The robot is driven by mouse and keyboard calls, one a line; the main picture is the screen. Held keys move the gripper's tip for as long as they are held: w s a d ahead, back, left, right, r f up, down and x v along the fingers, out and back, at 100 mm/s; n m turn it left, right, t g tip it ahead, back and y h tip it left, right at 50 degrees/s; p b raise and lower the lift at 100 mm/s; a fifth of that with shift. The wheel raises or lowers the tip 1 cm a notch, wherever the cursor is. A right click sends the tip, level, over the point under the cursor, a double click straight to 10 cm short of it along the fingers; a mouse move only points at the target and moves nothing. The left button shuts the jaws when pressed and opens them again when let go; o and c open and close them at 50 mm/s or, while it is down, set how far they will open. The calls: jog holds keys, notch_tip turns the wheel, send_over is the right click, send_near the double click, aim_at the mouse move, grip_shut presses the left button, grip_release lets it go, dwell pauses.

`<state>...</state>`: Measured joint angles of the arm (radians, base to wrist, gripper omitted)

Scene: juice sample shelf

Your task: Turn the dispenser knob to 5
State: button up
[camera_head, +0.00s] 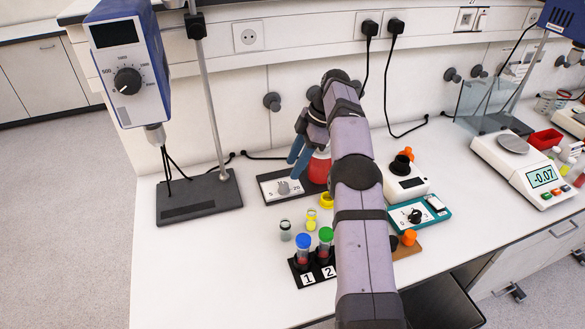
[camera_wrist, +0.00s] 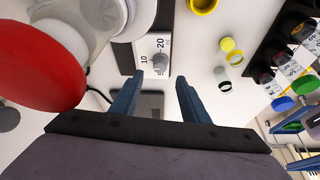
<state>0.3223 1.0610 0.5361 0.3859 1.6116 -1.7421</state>
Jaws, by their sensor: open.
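The dispenser knob (camera_head: 284,188) is a small grey dial on a white scale panel (camera_head: 268,191) with printed numbers, at the front of the dark dispenser base. In the wrist view the knob (camera_wrist: 155,58) shows beside the numbers 10 and 20. Which number it points to is too small to tell. The dispenser's red part (camera_head: 319,168) stands behind the panel, partly hidden by my arm. My gripper (camera_head: 297,162) is open and empty, with its blue fingers above the panel. In the wrist view the knob lies just beyond the open fingertips (camera_wrist: 159,82), apart from them.
A rack (camera_head: 314,273) with blue- and green-capped tubes stands in front. Small vials (camera_head: 285,230) and a yellow ring (camera_head: 327,200) are near the panel. A stirrer stand (camera_head: 198,198) is left. A teal device (camera_head: 418,214) and a scale (camera_head: 520,165) are right. The front-left bench is clear.

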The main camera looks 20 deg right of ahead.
jog(key=s+a+r+m+p, duration=0.2)
jog(key=s+r, duration=0.1)
jog(key=r, duration=0.4)
notch_tip(320, 180, down, 7)
jog(key=w+d+n+t, duration=0.1)
jog(key=n+t, duration=0.1)
jog(key=n, duration=3)
jog(key=shift+w+d+n+h, duration=0.2)
jog(key=shift+w+n+h, duration=0.1)
jog(key=shift+n, duration=0.1)
jog(key=shift+f, duration=0.1)
